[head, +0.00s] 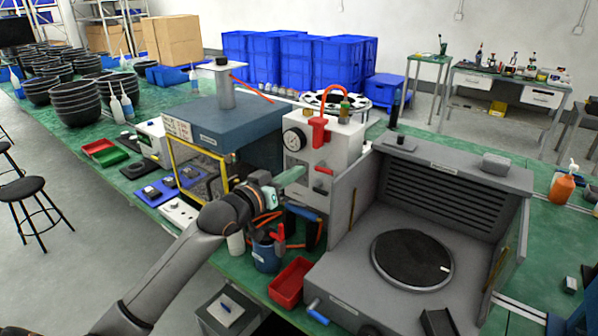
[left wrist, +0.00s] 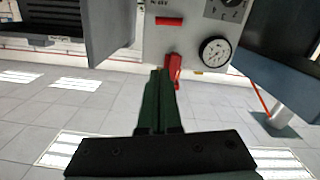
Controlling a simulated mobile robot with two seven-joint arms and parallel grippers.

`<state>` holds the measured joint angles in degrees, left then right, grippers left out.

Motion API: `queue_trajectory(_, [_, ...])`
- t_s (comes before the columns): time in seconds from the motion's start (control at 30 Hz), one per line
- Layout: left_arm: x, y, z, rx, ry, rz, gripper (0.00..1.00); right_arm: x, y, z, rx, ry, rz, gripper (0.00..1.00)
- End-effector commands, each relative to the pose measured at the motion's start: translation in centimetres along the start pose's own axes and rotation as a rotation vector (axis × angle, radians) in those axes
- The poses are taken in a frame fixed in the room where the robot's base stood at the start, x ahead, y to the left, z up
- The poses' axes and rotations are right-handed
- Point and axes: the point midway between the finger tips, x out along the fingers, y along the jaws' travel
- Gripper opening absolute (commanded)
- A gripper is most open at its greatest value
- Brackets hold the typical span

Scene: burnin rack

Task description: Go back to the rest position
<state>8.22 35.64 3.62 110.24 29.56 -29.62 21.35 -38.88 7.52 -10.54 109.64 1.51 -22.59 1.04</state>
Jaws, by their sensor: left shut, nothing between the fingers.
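My left arm comes in from the lower left of the head view. My left gripper (head: 291,177) is shut and empty, its green fingers pointing right in front of the light grey gauge unit (head: 336,150). In the left wrist view the closed fingers (left wrist: 158,78) point up the picture towards the same unit, near its red handle (left wrist: 173,70) and round gauge (left wrist: 214,52). I cannot tell whether the fingertips touch the unit. My right gripper is in neither view.
A grey machine with a black turntable (head: 411,258) stands right of the gauge unit. A blue-topped box with a yellow frame (head: 226,125) stands left. A red tray (head: 290,283) and blue cup (head: 266,256) sit close below the gripper. Open floor (head: 70,265) lies left.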

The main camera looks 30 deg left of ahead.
Motion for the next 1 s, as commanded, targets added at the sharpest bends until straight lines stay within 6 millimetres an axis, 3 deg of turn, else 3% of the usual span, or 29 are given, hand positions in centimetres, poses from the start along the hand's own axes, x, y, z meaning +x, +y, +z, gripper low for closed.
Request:
queue_trajectory(0.27, [-0.1, 0.1, 0.5, 0.002, -0.012, -0.001, 0.0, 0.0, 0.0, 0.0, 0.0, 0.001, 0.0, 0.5])
queue_trajectory(0.37, [-0.7, 0.9, 3.2, 0.018, -0.076, -0.006, 0.0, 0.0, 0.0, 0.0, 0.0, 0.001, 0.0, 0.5])
queue_trajectory(0.47, [-2.4, 2.4, 8.4, 0.054, -0.208, -0.017, 0.0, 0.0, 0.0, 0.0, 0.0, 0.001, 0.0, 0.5])
queue_trajectory(0.6, [-7.5, 5.0, 17.2, 0.13, -0.465, -0.037, 0.0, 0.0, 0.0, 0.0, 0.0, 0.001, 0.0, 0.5])
queue_trajectory(0.7, [-12.1, 6.6, 22.0, 0.179, -0.64, -0.05, 0.0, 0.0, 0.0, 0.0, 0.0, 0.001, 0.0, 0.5])
queue_trajectory(0.8, [-16.3, 7.7, 25.1, 0.214, -0.782, -0.06, 0.0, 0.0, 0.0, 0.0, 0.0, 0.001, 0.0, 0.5])
queue_trajectory(1.0, [-23.3, 9.3, 28.5, 0.252, -1.001, -0.076, 0.0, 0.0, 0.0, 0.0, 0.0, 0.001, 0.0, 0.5])
